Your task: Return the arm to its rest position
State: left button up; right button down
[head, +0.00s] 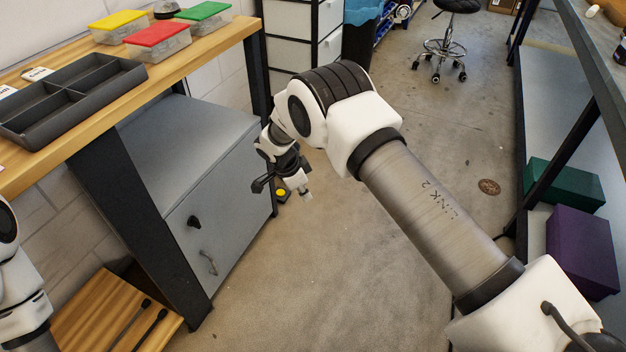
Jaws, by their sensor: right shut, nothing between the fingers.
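My right arm comes in from the lower right and reaches up to its bent elbow in the middle of the head view. Its wrist folds down in front of the grey cabinet. My right gripper (260,186) is small and dark at that wrist, shut and empty, apart from any object on the bench. Its fingers are too small to make out well. Part of my left arm shows at the lower left edge; its gripper is out of the picture.
A wooden bench (211,42) holds a divided dark tray (62,123) and yellow, red and green-lidded boxes. Below it stand the grey cabinet (233,205) and a wooden board (86,310) with two sticks. A shelf with green and purple boxes (582,250) stands right.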

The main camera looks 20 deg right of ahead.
pick_arm(q)
jog(key=shift+d+r, duration=0.35)
pick_arm(e)
jog(key=d, duration=0.2)
jog(key=shift+d+f+n, duration=0.15)
jog(key=shift+d+n, duration=0.15)
jog(key=shift+n, duration=0.1)
jog(key=s+f+n+g+y, duration=0.15)
jog(key=s+f, duration=0.45)
jog(key=s, duration=0.6)
jog(key=s+f+n+g+y, duration=0.1)
jog(key=s+f+g, duration=0.3)
jog(key=s, duration=0.9)
jog(key=s+a+n+t+y, duration=0.2)
jog(key=s+n, duration=0.2)
jog(key=s, duration=0.8)
pick_arm(q)
notch_tip(320, 180, up, 16)
jog(key=p, duration=1.6)
pick_arm(e)
notch_tip(320, 180, up, 18)
jog(key=s+n+t, duration=0.1)
jog(key=n+t, duration=0.2)
jog(key=n, duration=0.7)
jog(key=shift+s+d+h, duration=0.2)
jog(key=shift+d+h, duration=0.15)
jog(key=shift+d, duration=0.05)
